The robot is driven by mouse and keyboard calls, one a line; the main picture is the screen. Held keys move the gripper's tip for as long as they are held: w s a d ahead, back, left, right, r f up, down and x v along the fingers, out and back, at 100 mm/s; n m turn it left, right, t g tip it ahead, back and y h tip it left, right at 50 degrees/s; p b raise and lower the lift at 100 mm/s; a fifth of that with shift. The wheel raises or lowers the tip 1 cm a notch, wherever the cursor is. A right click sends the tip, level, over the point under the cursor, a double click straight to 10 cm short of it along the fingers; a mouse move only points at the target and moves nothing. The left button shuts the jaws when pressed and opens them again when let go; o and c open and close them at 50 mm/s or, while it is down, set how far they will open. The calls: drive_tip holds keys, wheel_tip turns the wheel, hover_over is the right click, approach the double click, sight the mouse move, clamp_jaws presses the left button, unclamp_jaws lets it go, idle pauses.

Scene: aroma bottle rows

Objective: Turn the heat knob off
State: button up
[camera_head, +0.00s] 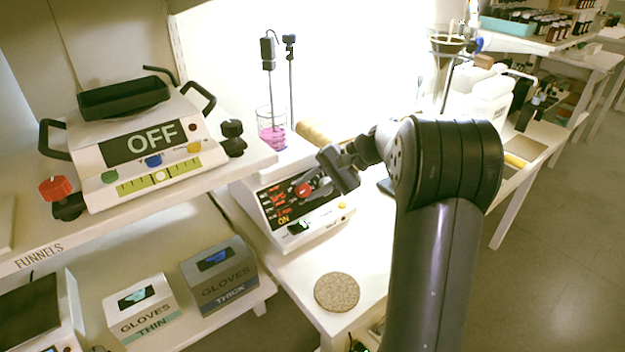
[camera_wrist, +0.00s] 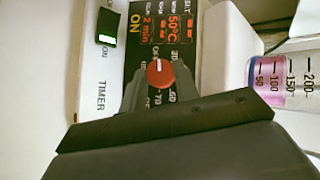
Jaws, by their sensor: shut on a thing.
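The hotplate device (camera_head: 310,215) is a white unit with a black panel and lit red readouts, standing on the bench in the head view. Its red heat knob (camera_wrist: 159,73) shows in the wrist view with a white pointer line toward the top, by the "OFF" mark. The red knob also shows in the head view (camera_head: 303,189). My gripper (camera_wrist: 158,88) has its grey fingers on either side of the knob and is shut on it. The display reads "ON", "2 min" and "50°C". The lower dial marks are partly hidden by my gripper.
A beaker of pink liquid (camera_head: 271,130) with probes stands on the device, and shows at right in the wrist view. A scale reading "OFF" (camera_head: 145,145) sits on the left shelf above glove boxes (camera_head: 220,275). A round cork mat (camera_head: 337,292) lies on the bench in front.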

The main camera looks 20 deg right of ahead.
drive_tip(key=shift+n+h+p, duration=0.3)
drive_tip(key=shift+n, duration=0.2)
drive_tip(key=shift+a, duration=0.1)
drive_tip(key=o, duration=1)
drive_tip(key=shift+c, duration=0.2)
drive_tip(key=p+v, duration=0.2)
drive_tip(key=v, duration=0.9)
drive_tip(key=shift+w, duration=0.15)
drive_tip(key=b+x, duration=0.2)
drive_tip(key=x, duration=0.9)
